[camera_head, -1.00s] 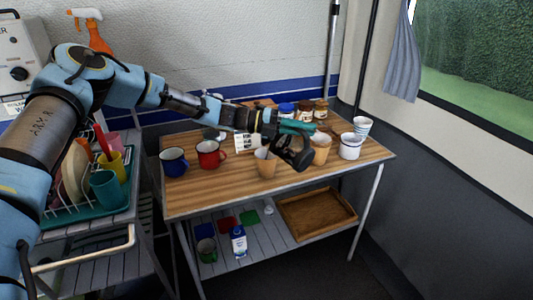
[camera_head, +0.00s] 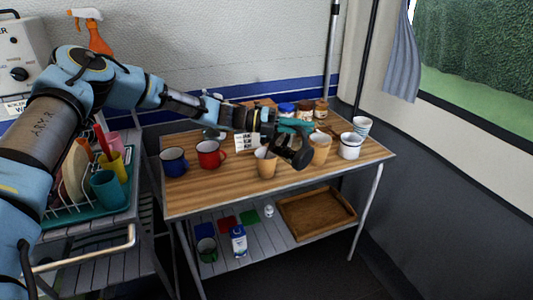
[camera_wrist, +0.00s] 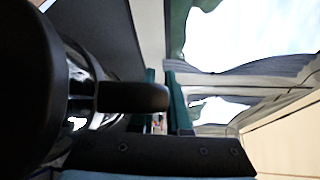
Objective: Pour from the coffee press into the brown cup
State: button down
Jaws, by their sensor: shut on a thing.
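My gripper (camera_head: 297,126) has teal fingers and is shut on the black handle (camera_wrist: 135,97) of the coffee press (camera_head: 300,158). The press is tilted well over above the table. In the wrist view its dark end fills the left side, and its shiny body (camera_wrist: 82,68) shows beside the handle. Two tan-brown cups stand upright on the table: one (camera_head: 265,165) just left of the press and one (camera_head: 320,149) just right of it. I cannot tell which is the brown cup, or whether liquid is flowing. The press's dark end is close to the left tan cup.
A blue mug (camera_head: 173,163) and a red mug (camera_head: 209,155) stand at the left on the wooden table (camera_head: 215,190). A white mug (camera_head: 350,147) and a patterned cup (camera_head: 363,125) stand at the right. Jars (camera_head: 303,109) and a small sign (camera_head: 244,143) are behind. The table's front strip is clear.

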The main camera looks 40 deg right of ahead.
aim_at(309, 151)
jog(key=shift+r, duration=0.1)
jog(key=s+f+t, duration=0.1)
jog(key=s, duration=0.1)
jog(key=s+f+m+t+y, duration=0.1)
jog(key=s+f, duration=0.1)
jog(key=shift+s+d+f+m, duration=0.15)
jog(key=shift+m, duration=0.15)
jog(key=shift+s+f+m+t+y, duration=0.25)
jog(key=shift+f+t, duration=0.15)
jog(key=shift+f, duration=0.3)
jog(key=shift+s+f+m+t+y, duration=0.15)
jog(key=shift+s+f+t+y, duration=0.2)
jog(key=shift+f, duration=0.35)
jog(key=shift+w, duration=0.1)
dwell(0.5)
jog(key=shift+f+t+p, duration=0.25)
jog(key=shift+f+p, duration=0.1)
jog(key=shift+f, duration=0.1)
jog(key=s+f+m+t+y+b, duration=0.1)
jog(key=s+f+m+t+b, duration=0.3)
jog(key=f+t, duration=0.4)
jog(key=shift+s+d+f+t+b, duration=0.2)
jog(key=shift+s+f+t+b, duration=0.1)
jog(key=shift+f+b, duration=0.65)
jog(key=shift+y, duration=0.3)
